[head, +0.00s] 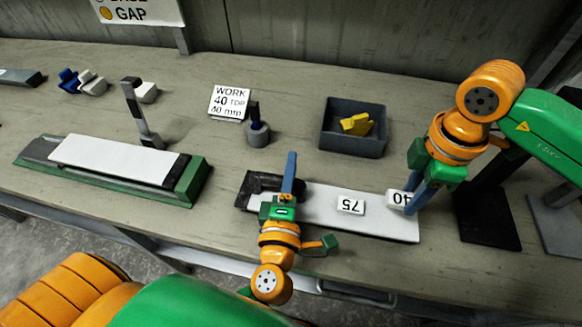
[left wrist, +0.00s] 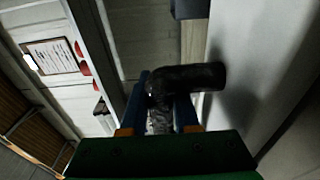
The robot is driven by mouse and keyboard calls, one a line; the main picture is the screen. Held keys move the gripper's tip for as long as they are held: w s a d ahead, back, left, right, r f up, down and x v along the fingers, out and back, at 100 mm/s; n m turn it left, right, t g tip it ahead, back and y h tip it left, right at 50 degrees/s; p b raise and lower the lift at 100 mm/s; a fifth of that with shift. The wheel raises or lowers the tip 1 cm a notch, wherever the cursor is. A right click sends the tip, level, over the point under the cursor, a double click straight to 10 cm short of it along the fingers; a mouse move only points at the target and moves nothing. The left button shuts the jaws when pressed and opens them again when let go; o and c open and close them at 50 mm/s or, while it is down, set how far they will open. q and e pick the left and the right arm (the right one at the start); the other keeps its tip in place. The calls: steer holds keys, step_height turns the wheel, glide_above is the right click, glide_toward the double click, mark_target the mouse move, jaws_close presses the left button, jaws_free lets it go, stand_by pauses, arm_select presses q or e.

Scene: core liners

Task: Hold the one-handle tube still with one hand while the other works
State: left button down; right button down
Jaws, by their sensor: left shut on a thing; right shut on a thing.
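A long white tube (head: 310,212) with a black end piece (head: 262,182) at its left lies along the front of the bench. My left gripper (head: 289,172) is over its left part. The left wrist view shows the blue fingers closed around a dark handle (left wrist: 188,80) beside the pale tube surface. My right gripper (head: 408,197) is at the tube's right part, shut on the white block marked 40 (head: 396,198). A white block marked 75 (head: 350,204) sits on the tube to its left. Whether the 40 block touches the tube is unclear.
A second white tube (head: 112,160) lies in a green-edged tray (head: 190,183) at left. A dark bin (head: 352,150) holds a yellow piece (head: 357,124). The bench between is clear.

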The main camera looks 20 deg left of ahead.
steer(key=shift+r, duration=1.15)
arm_select(q)
steer(key=c, duration=0.6)
jaws_free()
arm_select(e)
steer(key=shift+s, duration=0.1)
arm_select(q)
steer(key=v, duration=1.2)
steer(key=shift+s+f, duration=0.1)
arm_select(e)
steer(key=shift+f, duration=0.1)
